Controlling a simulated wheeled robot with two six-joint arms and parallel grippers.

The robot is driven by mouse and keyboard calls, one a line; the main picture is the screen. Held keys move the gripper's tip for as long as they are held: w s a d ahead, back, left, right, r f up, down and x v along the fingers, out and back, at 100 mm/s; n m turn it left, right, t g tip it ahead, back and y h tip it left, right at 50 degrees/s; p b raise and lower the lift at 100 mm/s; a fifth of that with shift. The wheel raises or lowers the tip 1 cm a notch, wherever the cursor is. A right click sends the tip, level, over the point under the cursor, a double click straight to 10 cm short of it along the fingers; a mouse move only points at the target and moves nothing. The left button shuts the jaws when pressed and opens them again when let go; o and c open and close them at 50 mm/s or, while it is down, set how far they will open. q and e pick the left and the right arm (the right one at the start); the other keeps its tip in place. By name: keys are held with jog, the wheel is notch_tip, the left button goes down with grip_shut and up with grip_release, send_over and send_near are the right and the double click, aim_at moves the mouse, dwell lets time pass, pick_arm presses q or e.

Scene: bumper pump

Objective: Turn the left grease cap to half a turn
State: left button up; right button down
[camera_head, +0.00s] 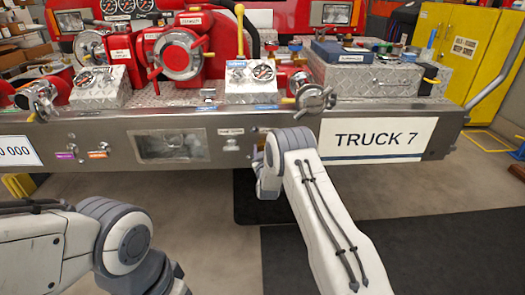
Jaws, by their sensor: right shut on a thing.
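My right arm comes in from the lower right and reaches up to the steel bumper front (200,170). My right gripper (258,150) is at the bumper face, left of the TRUCK 7 plate, and mostly hidden by its own wrist. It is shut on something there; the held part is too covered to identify. A small fitting under a label (231,145) sits just left of the gripper. Small fittings with a purple tag (65,155) and an orange tag (97,154) are farther left. I cannot tell which is the left grease cap. My left gripper is out of view; only its arm shows.
Large silver capped outlets stand at the left (42,97), centre (180,55) and right (312,97) of the bumper deck. A recessed window (172,146) lies left of the gripper. The TRUCK 7 plate (376,139) is to its right. A yellow cabinet (465,50) stands behind.

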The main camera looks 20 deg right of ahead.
jog(key=m+b, duration=0.1)
jog(key=m, duration=0.3)
jog(key=shift+f+m, duration=0.1)
jog(key=shift+m, duration=0.2)
jog(key=m+b, duration=0.1)
jog(key=m, duration=0.2)
jog(key=shift+m+b, duration=0.4)
jog(key=m+b, duration=0.1)
jog(key=m, duration=0.3)
jog(key=shift+m+b, duration=0.3)
jog(key=shift+b, duration=0.05)
jog(key=m+b, duration=0.1)
jog(key=m, duration=0.2)
jog(key=shift+f+m+h+b, duration=0.1)
jog(key=shift+m+h+b, duration=0.2)
jog(key=shift+m, duration=0.1)
jog(key=m+b, duration=0.1)
jog(key=m, duration=0.2)
jog(key=shift+m+b, duration=0.3)
jog(key=shift+b, duration=0.1)
jog(key=m+b, duration=0.2)
jog(key=m, duration=0.1)
jog(key=shift+m, duration=0.4)
jog(key=m+b, duration=0.3)
jog(key=m, duration=0.1)
jog(key=shift+f, duration=0.15)
jog(key=shift+m+b, duration=0.9)
jog(key=shift+m, duration=0.6)
